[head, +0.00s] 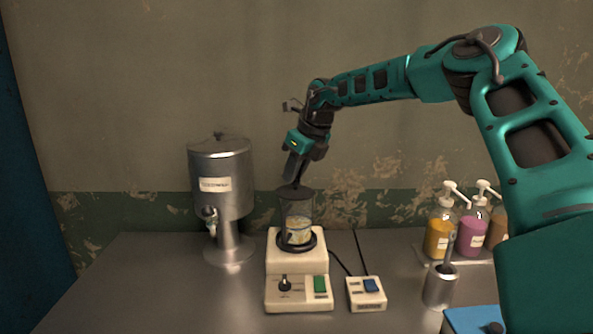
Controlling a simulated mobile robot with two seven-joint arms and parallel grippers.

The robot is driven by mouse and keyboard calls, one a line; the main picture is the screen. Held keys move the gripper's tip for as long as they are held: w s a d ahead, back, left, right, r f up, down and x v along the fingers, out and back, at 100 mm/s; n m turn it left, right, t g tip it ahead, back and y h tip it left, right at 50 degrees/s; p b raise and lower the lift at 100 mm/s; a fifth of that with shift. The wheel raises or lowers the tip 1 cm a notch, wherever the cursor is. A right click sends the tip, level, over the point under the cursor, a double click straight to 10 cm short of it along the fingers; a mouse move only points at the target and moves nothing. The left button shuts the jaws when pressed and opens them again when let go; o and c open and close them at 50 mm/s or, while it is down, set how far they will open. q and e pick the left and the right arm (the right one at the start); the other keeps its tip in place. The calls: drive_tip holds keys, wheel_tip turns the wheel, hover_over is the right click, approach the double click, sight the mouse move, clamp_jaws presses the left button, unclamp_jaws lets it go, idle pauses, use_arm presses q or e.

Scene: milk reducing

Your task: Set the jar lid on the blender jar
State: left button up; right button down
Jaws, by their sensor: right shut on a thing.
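The blender jar (298,213) is clear glass and stands upright on a cream blender base (297,284) with a knob and a green switch. Something pale and yellowish lies in its lower part. The dark jar lid (296,194) is at the jar's mouth; I cannot tell whether it rests on the rim or hangs just above it. My right gripper (293,177) points down over the jar and is shut on the lid from above. The fingertips are small and dark. My left gripper is not in view.
A steel dispenser (221,180) stands left of the blender. A small switch box (366,294) with a blue button and cable is at its right. A metal cup (440,286), several pump bottles (471,229) and a blue item (472,320) stand further right. The table's left is clear.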

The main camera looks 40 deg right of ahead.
sight(301, 189)
drive_tip(key=shift+s+d+f+g, duration=0.2)
drive_tip(key=shift+d+f, duration=0.1)
drive_tip(key=shift+f, duration=0.25)
drive_tip(key=shift+s+d+f+g, duration=0.15)
drive_tip(key=shift+d+f, duration=0.1)
drive_tip(key=shift+f, duration=0.3)
idle(0.5)
drive_tip(key=c, duration=1.4)
unclamp_jaws()
drive_tip(key=shift+c, duration=0.2)
drive_tip(key=o, duration=0.3)
drive_tip(key=shift+w+d+f, duration=0.2)
drive_tip(key=shift+w+d, duration=0.05)
drive_tip(key=shift+o, duration=1.1)
drive_tip(key=shift+a+r, duration=0.1)
drive_tip(key=shift+r, duration=0.05)
drive_tip(key=o, duration=0.4)
drive_tip(key=shift+w, duration=0.1)
drive_tip(key=shift+r, duration=0.1)
drive_tip(key=shift+r, duration=0.1)
